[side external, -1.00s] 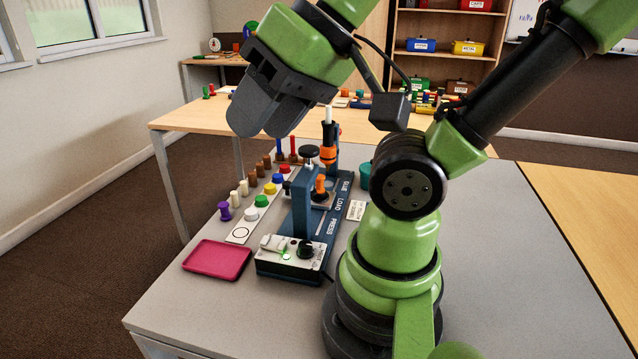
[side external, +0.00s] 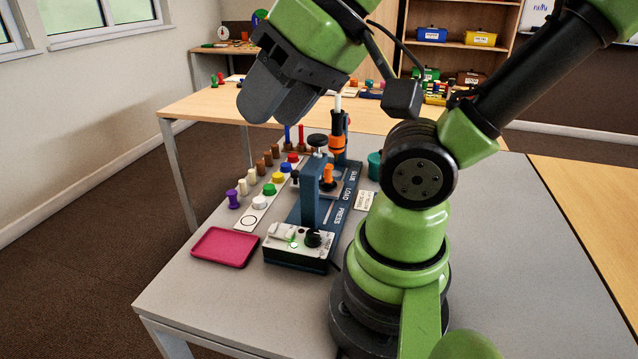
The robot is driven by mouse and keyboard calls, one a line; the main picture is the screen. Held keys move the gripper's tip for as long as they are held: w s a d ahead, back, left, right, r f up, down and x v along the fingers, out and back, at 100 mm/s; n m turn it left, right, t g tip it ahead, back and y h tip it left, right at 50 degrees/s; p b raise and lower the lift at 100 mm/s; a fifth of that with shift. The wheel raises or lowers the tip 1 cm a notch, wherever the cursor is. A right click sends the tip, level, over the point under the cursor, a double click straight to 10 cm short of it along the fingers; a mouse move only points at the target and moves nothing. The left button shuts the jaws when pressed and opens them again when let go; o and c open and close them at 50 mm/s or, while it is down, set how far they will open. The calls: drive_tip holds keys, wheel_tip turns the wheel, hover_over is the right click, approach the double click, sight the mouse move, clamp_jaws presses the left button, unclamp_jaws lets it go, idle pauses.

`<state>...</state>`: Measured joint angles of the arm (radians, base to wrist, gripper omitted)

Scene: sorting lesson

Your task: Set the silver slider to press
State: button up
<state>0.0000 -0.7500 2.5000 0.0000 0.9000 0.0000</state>
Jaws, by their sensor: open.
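A blue station (side external: 310,214) stands on the grey table, its edge lettered GLUE, LOAD and PRESS from back to front. The silver slider (side external: 338,184) looks like the small pale plate on its rail, beside the LOAD lettering; it is partly hidden by the press post. An orange piece (side external: 328,174) stands on it. The blue press post with a black knob (side external: 317,140) is in front. An orange and black glue holder (side external: 338,140) is behind. My gripper (side external: 265,113) is open and empty, high above and left of the station, pointing down, touching nothing.
A crimson tray (side external: 224,247) lies left of the station's control box (side external: 297,241). Several coloured pegs stand in rows along the pale strip (side external: 250,216). A teal cup (side external: 375,164) and a small card (side external: 364,200) are at the right, near my arm. The front of the table is clear.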

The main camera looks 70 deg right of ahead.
drive_tip(key=shift+o, duration=0.4)
drive_tip(key=shift+o, duration=0.4)
drive_tip(key=shift+w, duration=0.1)
drive_tip(key=w+d+n+g+h, duration=0.2)
drive_tip(key=w+d, duration=0.4)
drive_tip(key=w, duration=0.1)
drive_tip(key=n+g, duration=0.5)
drive_tip(key=n, duration=0.1)
hover_over(295, 172)
wheel_tip(295, 172, down, 18)
wheel_tip(295, 172, down, 10)
drive_tip(key=shift+d+r, duration=0.1)
drive_tip(key=shift+r, duration=0.1)
clamp_jaws()
